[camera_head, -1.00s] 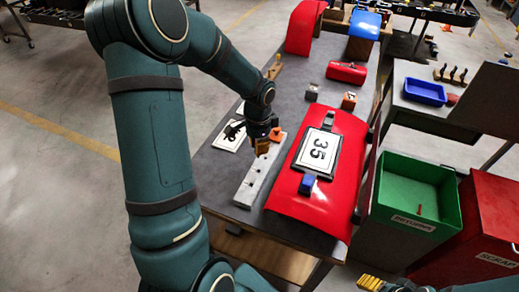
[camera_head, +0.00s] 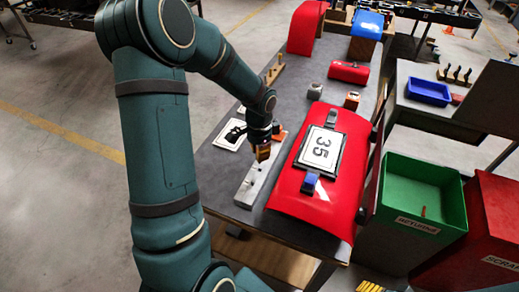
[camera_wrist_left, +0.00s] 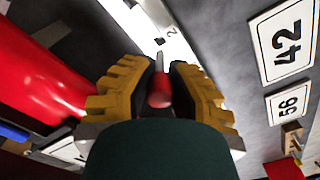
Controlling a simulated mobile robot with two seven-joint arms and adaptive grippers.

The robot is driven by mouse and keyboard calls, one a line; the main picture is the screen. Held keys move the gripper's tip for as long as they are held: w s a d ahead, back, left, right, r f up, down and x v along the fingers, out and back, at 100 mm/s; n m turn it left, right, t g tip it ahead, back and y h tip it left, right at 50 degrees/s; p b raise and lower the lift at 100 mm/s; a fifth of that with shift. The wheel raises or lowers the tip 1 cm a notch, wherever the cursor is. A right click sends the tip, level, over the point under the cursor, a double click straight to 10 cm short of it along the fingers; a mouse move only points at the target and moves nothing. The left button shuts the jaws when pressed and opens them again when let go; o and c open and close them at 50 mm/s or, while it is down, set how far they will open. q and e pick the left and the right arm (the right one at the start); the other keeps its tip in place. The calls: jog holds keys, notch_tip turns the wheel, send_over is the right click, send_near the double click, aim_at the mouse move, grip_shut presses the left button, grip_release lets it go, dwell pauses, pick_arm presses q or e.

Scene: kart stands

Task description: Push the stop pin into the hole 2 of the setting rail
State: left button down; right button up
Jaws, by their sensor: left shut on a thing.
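The light grey setting rail (camera_head: 252,184) lies lengthwise on the dark table, left of the red panel. My left gripper (camera_head: 263,153) is over the rail, pointing down. In the left wrist view my gripper (camera_wrist_left: 160,88) is shut on the stop pin (camera_wrist_left: 159,91), which has a red grip and a thin metal tip. The tip points toward the rail (camera_wrist_left: 180,62), near the printed "2" and a dark mark. I cannot tell whether the tip touches the rail or is in the hole. Only the yellow fingertips of my right gripper (camera_head: 371,286) show at the bottom edge.
A curved red panel (camera_head: 345,190) with a "35" plate (camera_head: 320,148) stands close to the rail's right. Number cards (camera_head: 230,134) lie to its left. An orange piece (camera_head: 278,130) is behind my gripper. A green bin (camera_head: 425,178) stands to the right.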

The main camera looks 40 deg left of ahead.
pick_arm(q)
jog(key=shift+f+b, duration=0.6)
jog(key=shift+f, duration=0.6)
dwell(0.8)
jog(key=shift+f+b, duration=1.15)
jog(key=shift+f, duration=0.65)
jog(key=c, duration=1)
grip_release()
jog(key=shift+o, duration=0.2)
jog(key=shift+r, duration=0.1)
notch_tip(320, 180, up, 12)
jog(key=shift+f, duration=0.1)
